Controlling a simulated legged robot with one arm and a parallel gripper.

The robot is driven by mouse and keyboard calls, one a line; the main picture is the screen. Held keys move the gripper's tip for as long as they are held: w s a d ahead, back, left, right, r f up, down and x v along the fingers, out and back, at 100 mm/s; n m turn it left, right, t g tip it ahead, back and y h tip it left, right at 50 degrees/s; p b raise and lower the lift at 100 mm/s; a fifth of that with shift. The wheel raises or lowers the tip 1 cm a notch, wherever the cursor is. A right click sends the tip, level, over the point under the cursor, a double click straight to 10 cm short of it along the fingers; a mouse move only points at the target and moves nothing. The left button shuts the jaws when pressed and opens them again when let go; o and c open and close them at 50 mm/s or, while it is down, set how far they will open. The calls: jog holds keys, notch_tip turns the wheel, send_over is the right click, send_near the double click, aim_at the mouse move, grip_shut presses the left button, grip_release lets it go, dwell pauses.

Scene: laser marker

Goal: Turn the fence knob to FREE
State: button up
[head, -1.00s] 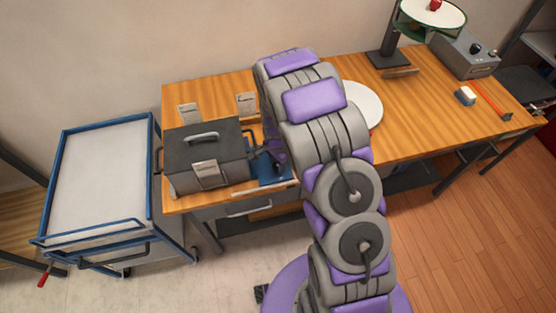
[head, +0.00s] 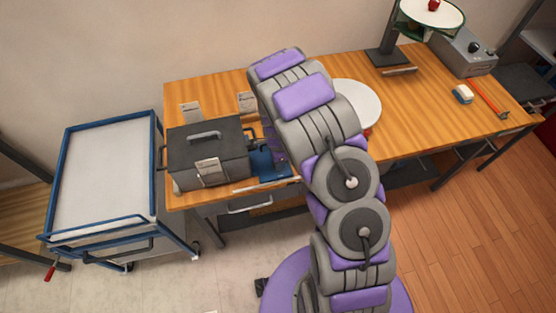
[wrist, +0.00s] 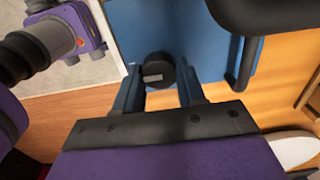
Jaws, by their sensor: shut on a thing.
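The fence knob (wrist: 157,68) is a round black knob with a pale rectangular mark on its face. It stands at the edge of a blue plate (wrist: 185,30) in the wrist view. My gripper (wrist: 158,88) has its two blue fingers on either side of the knob and is shut on it. In the head view the blue plate (head: 272,170) shows on the bench beside a dark grey box (head: 207,160). My arm hides the knob and fingertips there. I cannot read any FREE label.
The box has a top handle and a side handle close to my gripper. A white round disc (head: 358,103) lies to the right on the wooden bench (head: 410,115). A blue-framed trolley (head: 100,175) stands left. A stand (head: 388,50) and control box (head: 463,52) are at the back right.

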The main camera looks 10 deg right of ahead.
jog(key=o, duration=1.1)
jog(key=shift+c, duration=0.2)
jog(key=shift+r, duration=0.1)
notch_tip(320, 180, up, 17)
jog(key=shift+p, duration=0.4)
jog(key=shift+a+r, duration=0.1)
jog(key=shift+r, duration=0.05)
